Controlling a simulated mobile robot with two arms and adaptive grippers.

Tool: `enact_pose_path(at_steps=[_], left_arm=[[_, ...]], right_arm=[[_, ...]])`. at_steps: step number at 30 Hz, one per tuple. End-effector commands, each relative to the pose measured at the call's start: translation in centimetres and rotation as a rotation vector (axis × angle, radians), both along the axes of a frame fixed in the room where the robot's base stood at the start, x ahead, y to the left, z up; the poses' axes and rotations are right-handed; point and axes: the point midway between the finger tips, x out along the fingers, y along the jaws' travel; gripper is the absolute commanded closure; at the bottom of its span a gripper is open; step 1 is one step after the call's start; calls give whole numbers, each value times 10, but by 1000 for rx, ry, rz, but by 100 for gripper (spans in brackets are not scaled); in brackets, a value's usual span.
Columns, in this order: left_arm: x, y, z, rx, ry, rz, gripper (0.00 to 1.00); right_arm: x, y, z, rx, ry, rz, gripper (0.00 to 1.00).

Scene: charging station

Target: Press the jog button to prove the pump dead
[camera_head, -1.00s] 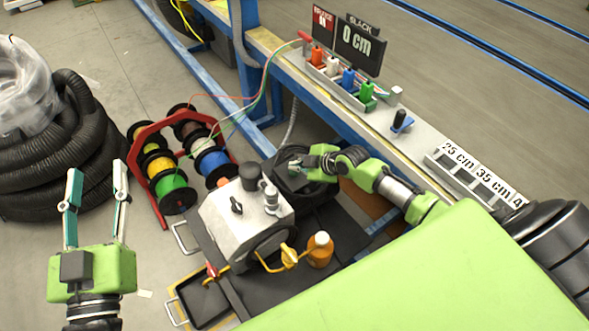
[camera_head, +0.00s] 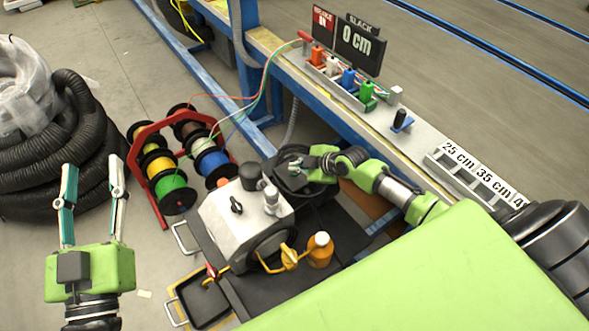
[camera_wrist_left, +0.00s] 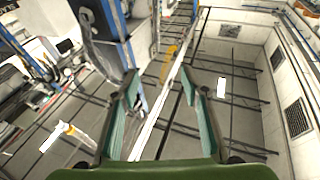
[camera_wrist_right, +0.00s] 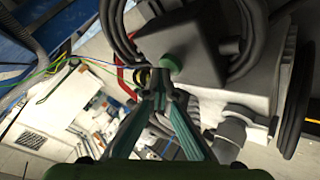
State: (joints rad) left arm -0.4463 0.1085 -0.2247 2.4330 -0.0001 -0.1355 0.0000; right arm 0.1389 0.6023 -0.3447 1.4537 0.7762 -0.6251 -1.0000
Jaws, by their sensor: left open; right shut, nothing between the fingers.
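The pump unit (camera_head: 220,218), a pale grey box with black knobs and fittings, stands on a dark mat on the floor. Against its far right side is a black box with a coiled black cable (camera_head: 287,187). In the right wrist view this dark box (camera_wrist_right: 190,42) carries a round green button (camera_wrist_right: 172,63). My right gripper (camera_head: 296,165) is shut and empty, its fingertips (camera_wrist_right: 164,78) at or just short of the button; contact cannot be told. My left gripper (camera_head: 92,163) is open and empty over the floor at the left.
A red rack of wire spools (camera_head: 172,192) stands left of the pump. An orange bottle (camera_head: 320,252) and a black tray (camera_head: 203,303) are near it. Black hose coils (camera_head: 62,160) lie left.

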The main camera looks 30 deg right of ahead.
Motion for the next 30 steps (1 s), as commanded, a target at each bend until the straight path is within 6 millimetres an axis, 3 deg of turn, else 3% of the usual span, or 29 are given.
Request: enact_pose_path(at_steps=[20,30], left_arm=[[-1,-1,6,-6,-23,-2,59],[4,0,-11,17,61,3,59]], right_arm=[[-1,0,-2,-1,3,1,100],[-1,0,2,-1,3,1,100]])
